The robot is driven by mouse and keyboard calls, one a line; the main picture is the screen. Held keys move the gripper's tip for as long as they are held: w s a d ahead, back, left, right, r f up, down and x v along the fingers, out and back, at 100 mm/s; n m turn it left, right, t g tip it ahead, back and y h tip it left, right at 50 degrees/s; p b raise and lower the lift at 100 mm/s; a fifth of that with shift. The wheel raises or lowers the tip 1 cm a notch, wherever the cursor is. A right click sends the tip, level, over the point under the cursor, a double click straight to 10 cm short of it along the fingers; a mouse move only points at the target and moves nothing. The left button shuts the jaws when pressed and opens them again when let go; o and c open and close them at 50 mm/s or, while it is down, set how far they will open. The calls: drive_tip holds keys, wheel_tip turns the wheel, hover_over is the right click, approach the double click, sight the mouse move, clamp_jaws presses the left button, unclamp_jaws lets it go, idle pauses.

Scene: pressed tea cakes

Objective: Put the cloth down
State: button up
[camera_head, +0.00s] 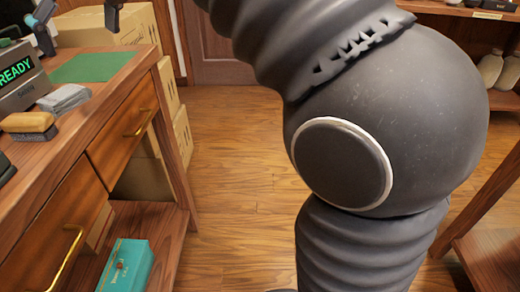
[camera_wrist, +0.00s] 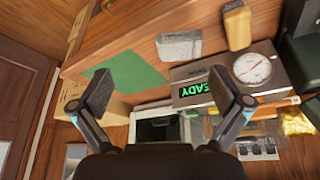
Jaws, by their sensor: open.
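The cloth (camera_head: 65,98) is a folded light grey bundle lying on the wooden table, between the green mat (camera_head: 92,66) and a wooden-handled brush or block (camera_head: 28,122). It also shows in the wrist view (camera_wrist: 180,45), near the table's front edge. My gripper (camera_wrist: 160,88) is open, with nothing between its two fingers, and is apart from the cloth. In the head view, its fingers (camera_head: 77,20) show at the top left, above and beyond the green mat.
A scale (camera_wrist: 222,85) with a round dial and a lit "READY" display stands beside the cloth. Cardboard boxes (camera_head: 105,25) stand behind the table. A teal box (camera_head: 126,266) sits on the lower shelf. Open floor (camera_head: 235,170) lies right of the table.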

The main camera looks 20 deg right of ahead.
drive_tip(key=s+d+f+m+t+h, duration=0.1)
drive_tip(key=s+d+f+m, duration=0.45)
drive_tip(key=d+f, duration=0.8)
drive_tip(key=s+d+f+m+h, duration=0.1)
drive_tip(key=s+d+f, duration=0.4)
drive_tip(key=s+f, duration=0.1)
drive_tip(key=s+d+f+m+t, duration=0.1)
drive_tip(key=s+d+f, duration=0.4)
drive_tip(key=f, duration=0.4)
drive_tip(key=shift+s+h, duration=0.4)
drive_tip(key=shift+s, duration=0.2)
